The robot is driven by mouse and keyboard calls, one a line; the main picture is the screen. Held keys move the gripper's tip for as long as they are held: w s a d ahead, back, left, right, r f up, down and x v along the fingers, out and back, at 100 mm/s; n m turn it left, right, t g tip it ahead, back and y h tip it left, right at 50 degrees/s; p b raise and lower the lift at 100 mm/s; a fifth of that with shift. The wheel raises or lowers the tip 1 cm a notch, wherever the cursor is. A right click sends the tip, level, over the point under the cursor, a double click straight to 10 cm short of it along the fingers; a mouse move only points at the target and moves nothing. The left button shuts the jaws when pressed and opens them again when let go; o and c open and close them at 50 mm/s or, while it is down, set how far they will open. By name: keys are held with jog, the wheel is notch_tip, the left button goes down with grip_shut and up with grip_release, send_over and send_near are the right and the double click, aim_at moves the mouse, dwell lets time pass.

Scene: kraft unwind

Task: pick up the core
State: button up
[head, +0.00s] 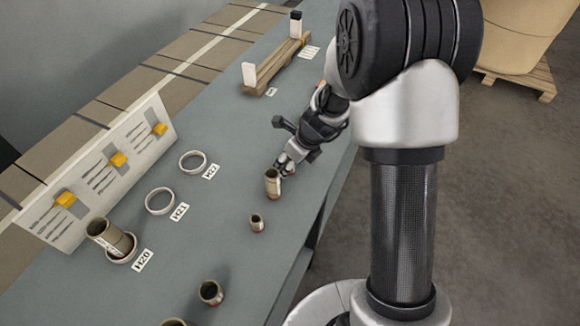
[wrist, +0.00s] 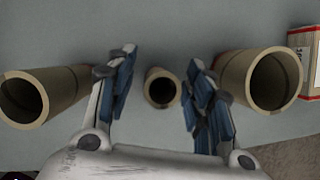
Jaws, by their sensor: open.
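Several brown cardboard cores stand on the grey-green bench. In the head view a taller core (head: 273,184) is right by my gripper (head: 287,164), and a shorter core (head: 256,223) stands nearer the camera. In the wrist view my gripper (wrist: 160,65) is open and empty. A small core (wrist: 161,88) shows in the gap between its fingers, apart from both. Larger cores lie outside the fingers in the picture, a left core (wrist: 62,90) and a right core (wrist: 250,78). I cannot tell for certain which core matches which between views.
More cores (head: 211,292) stand at the near edge. A tilted core (head: 104,236) rests at the ring marked H20; empty rings H21 (head: 160,202) and H22 (head: 192,162) lie beyond. A panel with yellow pieces (head: 100,168) borders the left. A red-and-white box (wrist: 304,62) is right in the wrist view.

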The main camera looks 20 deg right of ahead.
jog(key=shift+r, duration=0.1)
jog(key=shift+c, duration=0.4)
jog(key=c, duration=0.8)
jog(key=shift+r, duration=0.1)
